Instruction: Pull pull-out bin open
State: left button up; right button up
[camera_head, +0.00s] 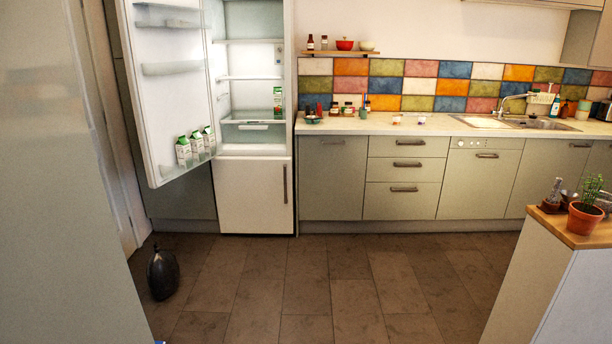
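No open pull-out bin shows; the lower cabinet fronts along the back wall are all shut. I cannot tell which front is the pull-out bin. Neither of my grippers is in view.
The fridge (252,195) stands with its upper door (168,100) open to the left. A black, bag-like object (162,273) is on the floor. An island (560,270) with a potted plant (584,218) is at the right. The tiled floor (340,285) between is clear.

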aim_at(332, 168)
jog(key=i, duration=2.15)
jog(key=i+l, duration=0.1)
jog(key=i, duration=2.1)
jog(key=j+u, duration=0.05)
jog(key=j, duration=0.05)
